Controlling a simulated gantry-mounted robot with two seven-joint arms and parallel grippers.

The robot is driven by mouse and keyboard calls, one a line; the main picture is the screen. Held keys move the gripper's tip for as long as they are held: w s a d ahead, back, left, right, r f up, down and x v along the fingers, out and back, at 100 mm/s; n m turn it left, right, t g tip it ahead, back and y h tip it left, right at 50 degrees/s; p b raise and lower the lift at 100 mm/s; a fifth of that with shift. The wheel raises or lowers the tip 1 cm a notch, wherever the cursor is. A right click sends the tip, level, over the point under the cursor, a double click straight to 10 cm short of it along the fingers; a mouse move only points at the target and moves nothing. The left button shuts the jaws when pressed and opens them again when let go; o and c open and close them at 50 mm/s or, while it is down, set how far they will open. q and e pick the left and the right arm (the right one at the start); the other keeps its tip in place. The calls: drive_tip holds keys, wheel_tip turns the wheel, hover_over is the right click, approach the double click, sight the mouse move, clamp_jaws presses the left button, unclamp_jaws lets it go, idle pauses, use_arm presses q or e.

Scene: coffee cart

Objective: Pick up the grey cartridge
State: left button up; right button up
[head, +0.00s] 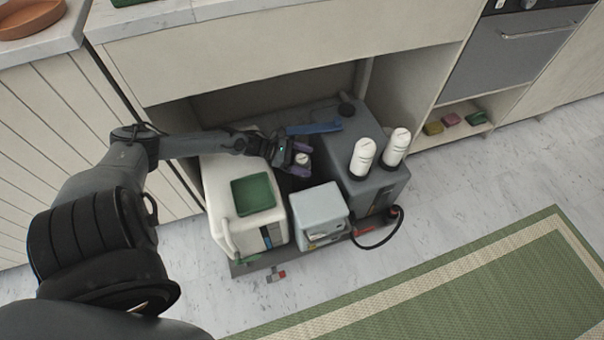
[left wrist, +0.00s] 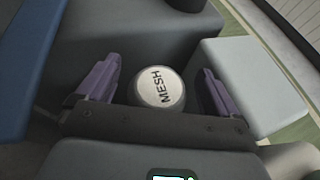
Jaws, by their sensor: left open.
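A round cartridge with a white top marked "MESH" (left wrist: 160,88) and a greyish side stands between the two purple fingers of my left gripper (left wrist: 160,95) in the left wrist view. The fingers are apart, with a gap on each side of the cartridge. In the head view my left gripper (head: 299,160) reaches in from the left over the cart, and the cartridge's pale top (head: 302,158) shows between its fingers. The cartridge's lower part is hidden. My right gripper is not in view.
Two white cylinders (head: 363,156) (head: 396,147) stand on a dark grey box (head: 375,187) to the right. A white machine with a green top (head: 254,194) is at left, a light grey box (head: 318,204) in front. A blue bar (head: 314,128) lies just behind the gripper.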

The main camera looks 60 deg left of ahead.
use_arm(q)
drive_tip(key=shift+w+d+f, duration=0.2)
drive_tip(key=shift+w+d, duration=0.1)
drive_tip(key=shift+w, duration=0.2)
drive_tip(key=shift+c, duration=0.2)
drive_tip(key=c, duration=1.6)
